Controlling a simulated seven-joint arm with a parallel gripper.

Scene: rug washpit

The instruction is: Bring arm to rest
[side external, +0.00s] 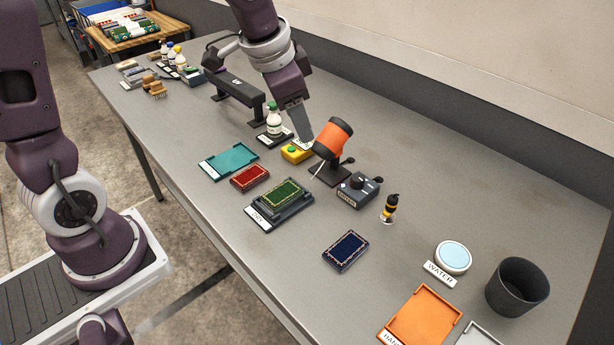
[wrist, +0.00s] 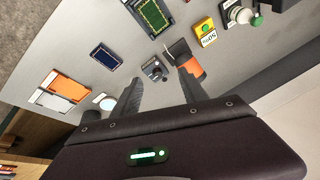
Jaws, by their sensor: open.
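My gripper (side external: 304,138) hangs over the back middle of the grey table (side external: 420,240), fingers pointing down, beside a yellow box with a green button (side external: 297,152) and an orange drum (side external: 333,138). In the side view I cannot tell whether it touches either. A green rug (side external: 283,194) lies on a dark labelled stand (side external: 263,216). A red rug (side external: 250,178) and a navy rug (side external: 346,250) lie flat on the table.
A white bottle with a green cap (side external: 273,120) and a dark raised bar (side external: 238,90) stand close to my arm. A knobbed grey box (side external: 358,190), teal tray (side external: 230,160), orange tray (side external: 424,318), blue-topped water dish (side external: 453,257) and black bin (side external: 517,286) also occupy the table.

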